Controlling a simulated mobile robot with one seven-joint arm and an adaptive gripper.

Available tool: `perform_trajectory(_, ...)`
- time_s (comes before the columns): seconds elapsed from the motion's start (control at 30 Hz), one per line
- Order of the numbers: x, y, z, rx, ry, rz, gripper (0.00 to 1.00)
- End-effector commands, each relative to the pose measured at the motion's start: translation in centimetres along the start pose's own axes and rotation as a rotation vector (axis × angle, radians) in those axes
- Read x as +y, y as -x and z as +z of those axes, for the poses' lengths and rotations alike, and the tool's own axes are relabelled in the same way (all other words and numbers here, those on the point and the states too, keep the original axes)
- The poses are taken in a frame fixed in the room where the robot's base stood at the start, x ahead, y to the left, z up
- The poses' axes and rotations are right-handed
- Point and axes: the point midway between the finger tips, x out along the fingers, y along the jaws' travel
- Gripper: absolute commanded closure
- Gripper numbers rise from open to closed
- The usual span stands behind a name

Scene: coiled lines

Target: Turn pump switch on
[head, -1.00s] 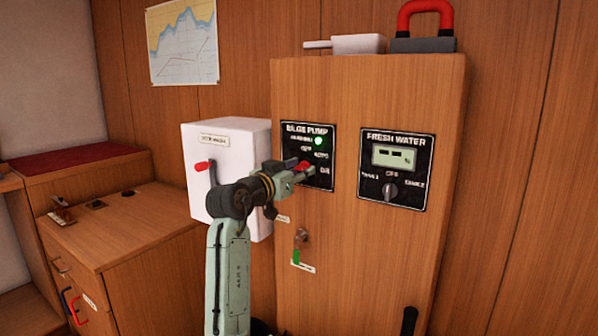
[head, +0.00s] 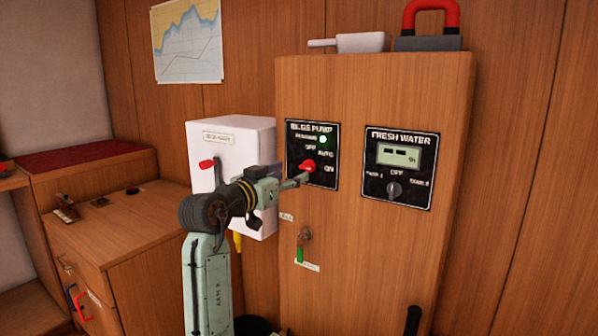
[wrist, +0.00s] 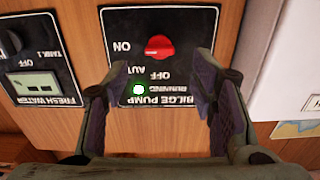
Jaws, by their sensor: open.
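The bilge pump switch is a red knob (head: 308,165) on the black BILGE PUMP panel (head: 328,180) on the wooden cabinet. The wrist view shows the panel upside down, with the knob (wrist: 159,46) lying roughly level, beside the ON label. The exact end it points with is hard to tell. The running lamp (head: 323,139) glows green. My gripper (head: 302,179) is open just in front of the panel, slightly below the knob. In the wrist view its fingers (wrist: 158,72) stand apart on either side, with the knob visible beyond their tips and nothing held.
The FRESH WATER panel (head: 398,168) is to the right.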

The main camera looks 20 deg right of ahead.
Motion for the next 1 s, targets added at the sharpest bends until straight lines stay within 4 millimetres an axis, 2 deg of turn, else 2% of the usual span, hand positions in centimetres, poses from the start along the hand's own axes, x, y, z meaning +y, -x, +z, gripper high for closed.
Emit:
perform_trajectory(0.1,-0.1,2.4,0.0,0.001,0.0,-0.003,0.48)
perform_trajectory(0.3,0.0,4.7,0.0,0.001,-0.001,-0.001,0.48)
perform_trajectory(0.73,-0.2,5.3,-0.1,0.004,0.0,-0.006,0.48)
perform_trajectory(0.87,-2.8,7.4,-1.1,0.056,-0.003,-0.095,0.48)
perform_trajectory(0.97,-6.7,11.4,-2.8,0.145,-0.017,-0.243,0.48)
perform_trajectory(1.0,-8.4,13.6,-3.6,0.189,-0.027,-0.315,0.48)
